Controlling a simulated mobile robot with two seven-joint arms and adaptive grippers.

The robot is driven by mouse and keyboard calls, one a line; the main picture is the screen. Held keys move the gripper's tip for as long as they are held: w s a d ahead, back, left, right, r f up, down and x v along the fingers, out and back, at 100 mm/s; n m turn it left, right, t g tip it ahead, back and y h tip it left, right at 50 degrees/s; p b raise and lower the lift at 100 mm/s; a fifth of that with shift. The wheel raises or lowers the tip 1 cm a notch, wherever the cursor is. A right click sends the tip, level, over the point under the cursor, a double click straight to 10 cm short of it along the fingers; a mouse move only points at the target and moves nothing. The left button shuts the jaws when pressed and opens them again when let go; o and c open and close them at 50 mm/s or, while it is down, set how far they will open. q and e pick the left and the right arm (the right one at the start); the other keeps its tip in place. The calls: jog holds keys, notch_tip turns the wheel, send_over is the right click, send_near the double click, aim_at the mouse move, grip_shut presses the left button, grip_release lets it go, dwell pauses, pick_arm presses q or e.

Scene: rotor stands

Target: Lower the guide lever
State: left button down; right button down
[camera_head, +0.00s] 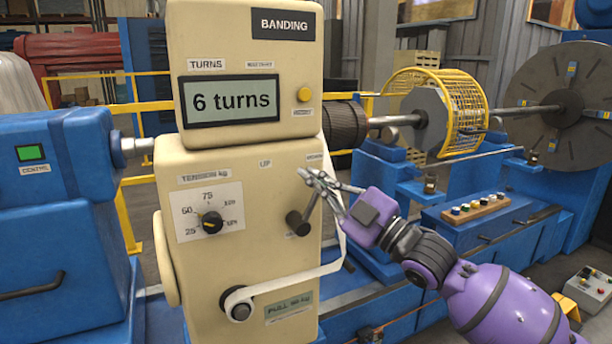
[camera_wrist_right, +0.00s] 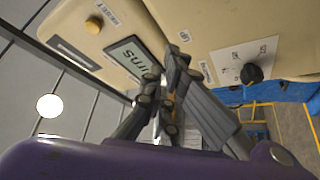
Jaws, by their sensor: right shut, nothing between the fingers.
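The cream banding machine (camera_head: 250,270) stands in the middle of the head view. The guide lever (camera_head: 297,224) is a dark, short bar on its front, at the lower right, below the "UP" and "DOWN" labels. It slants up to the right, and its upper end is close to my right gripper. My right gripper (camera_head: 318,182) is shut and empty in front of the machine's right edge, just above the lever. Whether it touches the lever I cannot tell. In the right wrist view the gripper (camera_wrist_right: 168,90) shows dark fingers close to the machine's face. My left gripper is not in view.
The display (camera_head: 232,102) reads "6 turns". A tension dial (camera_head: 211,222) sits left of the lever, and white banding tape (camera_head: 290,282) runs below it from a roller (camera_head: 239,309). A yellow cage (camera_head: 455,115) and blue lathe bed stand behind on the right.

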jog(key=w+v, duration=0.1)
jog(key=v, duration=0.5)
jog(key=shift+s+d+f+b, duration=0.25)
jog(key=shift+d+f+b, duration=0.15)
jog(key=shift+d, duration=0.25)
jog(key=shift+w+d, duration=0.1)
jog(key=shift+f, duration=0.1)
